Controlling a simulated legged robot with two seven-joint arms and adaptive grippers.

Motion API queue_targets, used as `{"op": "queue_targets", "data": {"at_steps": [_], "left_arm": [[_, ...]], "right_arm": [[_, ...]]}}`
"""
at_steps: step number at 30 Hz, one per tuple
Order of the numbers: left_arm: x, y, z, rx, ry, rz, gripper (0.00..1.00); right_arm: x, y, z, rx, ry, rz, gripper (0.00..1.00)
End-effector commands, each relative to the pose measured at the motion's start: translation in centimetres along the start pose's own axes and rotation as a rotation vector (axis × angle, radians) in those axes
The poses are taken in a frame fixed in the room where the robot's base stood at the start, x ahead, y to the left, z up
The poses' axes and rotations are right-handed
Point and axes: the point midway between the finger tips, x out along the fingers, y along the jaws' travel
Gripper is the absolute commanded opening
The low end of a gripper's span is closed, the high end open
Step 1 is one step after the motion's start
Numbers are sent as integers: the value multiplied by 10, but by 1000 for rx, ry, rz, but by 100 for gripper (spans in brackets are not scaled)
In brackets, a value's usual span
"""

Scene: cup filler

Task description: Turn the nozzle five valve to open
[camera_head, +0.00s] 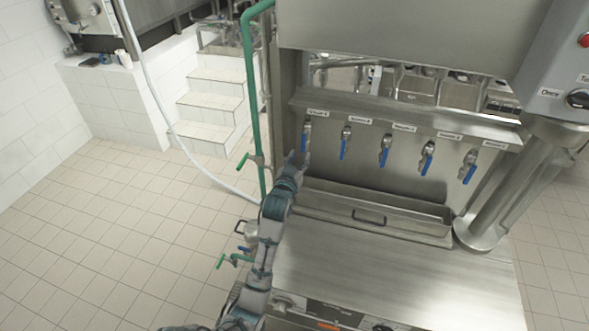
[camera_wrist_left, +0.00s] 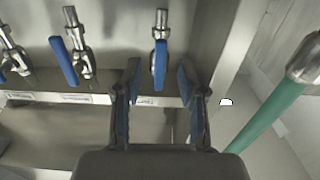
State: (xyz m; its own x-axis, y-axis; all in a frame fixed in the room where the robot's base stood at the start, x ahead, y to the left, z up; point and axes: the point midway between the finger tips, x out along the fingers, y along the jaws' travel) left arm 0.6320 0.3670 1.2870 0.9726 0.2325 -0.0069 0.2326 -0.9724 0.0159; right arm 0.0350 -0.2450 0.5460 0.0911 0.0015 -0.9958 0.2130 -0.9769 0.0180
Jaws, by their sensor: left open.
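A row of several valves with blue lever handles runs along the steel filler panel. The leftmost valve (camera_head: 307,134) in the head view hangs its handle downward; the printed label above it is too small to read surely. My left gripper (camera_head: 297,158) is just below and left of that handle. In the left wrist view, the open left gripper (camera_wrist_left: 158,82) has one finger on each side of the same valve's blue handle (camera_wrist_left: 160,62). I see gaps on both sides of the handle. My right gripper is not in view.
A second valve (camera_head: 345,142) hangs right of the first. A steel trough (camera_head: 375,212) with a handle lies below the valves. A green pipe (camera_head: 251,90) and a white hose (camera_head: 150,85) stand left of my arm. A slanted steel column (camera_head: 505,190) stands right.

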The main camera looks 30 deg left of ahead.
Motion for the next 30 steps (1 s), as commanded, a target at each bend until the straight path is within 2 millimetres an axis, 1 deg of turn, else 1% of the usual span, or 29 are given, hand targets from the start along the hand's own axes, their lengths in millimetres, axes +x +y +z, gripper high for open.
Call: {"op": "queue_targets", "data": {"at_steps": [1, 3, 6, 10, 15, 28, 30], "left_arm": [[-13, 0, 1, 0, 0, 0, 41], [-28, 0, 2, 0, -2, 0, 41], [-46, 0, 2, 0, -3, 0, 41], [-62, 0, 3, 0, -3, 0, 41], [-68, 0, 3, -1, -5, 0, 41], [-68, 0, 3, 0, -5, 0, 41], [-70, 1, 8, 3, -17, 3, 41]], "right_arm": [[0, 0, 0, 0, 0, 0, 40], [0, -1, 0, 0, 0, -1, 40], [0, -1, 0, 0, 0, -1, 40], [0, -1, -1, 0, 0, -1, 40], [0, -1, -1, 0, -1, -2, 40], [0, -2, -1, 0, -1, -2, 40], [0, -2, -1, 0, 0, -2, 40]]}}
